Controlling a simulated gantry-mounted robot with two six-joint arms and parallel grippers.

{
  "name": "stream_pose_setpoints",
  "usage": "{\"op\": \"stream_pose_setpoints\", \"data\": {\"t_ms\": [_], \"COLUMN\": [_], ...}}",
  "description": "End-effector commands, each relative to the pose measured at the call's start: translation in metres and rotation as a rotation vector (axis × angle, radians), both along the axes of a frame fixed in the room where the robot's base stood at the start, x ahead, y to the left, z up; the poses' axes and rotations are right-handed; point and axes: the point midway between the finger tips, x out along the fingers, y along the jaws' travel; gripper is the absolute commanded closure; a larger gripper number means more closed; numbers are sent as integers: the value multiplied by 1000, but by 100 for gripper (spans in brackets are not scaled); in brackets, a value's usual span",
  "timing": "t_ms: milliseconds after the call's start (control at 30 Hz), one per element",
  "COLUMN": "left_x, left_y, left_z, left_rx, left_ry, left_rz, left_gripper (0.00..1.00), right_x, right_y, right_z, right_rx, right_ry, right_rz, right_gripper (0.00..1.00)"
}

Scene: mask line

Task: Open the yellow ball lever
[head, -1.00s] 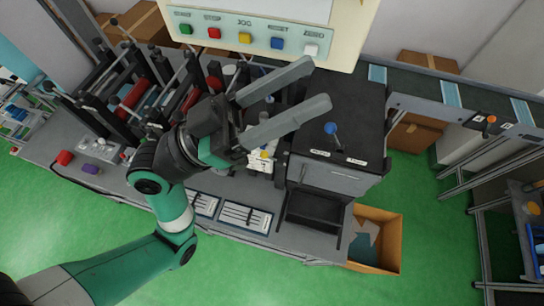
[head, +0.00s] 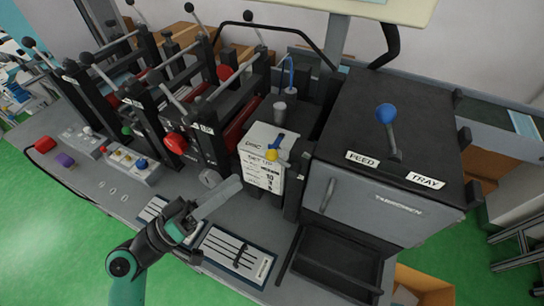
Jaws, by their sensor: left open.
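A short blue piece shows just behind the ball. My left gripper (head: 222,195) is left of and in front of the white box, above the bench front. One long grey finger shows plainly and points up and right towards the box; the other finger is largely hidden. The gripper is open, apart from the lever and holding nothing I can see. My right gripper is not in view.
A black machine (head: 335,120) with a blue ball lever (head: 386,114) stands right of the box. Black frames with ball-topped levers and red rollers (head: 243,118) stand behind and left. Red (head: 45,145) and purple (head: 65,160) buttons sit far left.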

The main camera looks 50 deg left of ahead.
Motion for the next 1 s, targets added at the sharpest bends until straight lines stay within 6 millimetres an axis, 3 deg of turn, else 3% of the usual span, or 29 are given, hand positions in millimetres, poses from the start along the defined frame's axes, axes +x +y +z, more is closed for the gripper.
{"op": "stream_pose_setpoints", "data": {"t_ms": [433, 600, 833, 1000], "left_x": [86, 99, 99, 99], "left_y": [-13, -14, -14, -14], "left_z": [29, 30, 30, 30], "left_rx": [2, 1, 1, 1], "left_ry": [-4, -2, -3, -2], "left_rz": [-4, -2, -1, 0], "left_gripper": [39, 39, 39, 68], "right_x": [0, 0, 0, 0], "right_y": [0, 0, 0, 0], "right_z": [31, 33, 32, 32], "right_rx": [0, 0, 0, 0], "right_ry": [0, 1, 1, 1], "right_rz": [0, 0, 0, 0], "right_gripper": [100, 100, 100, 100]}}
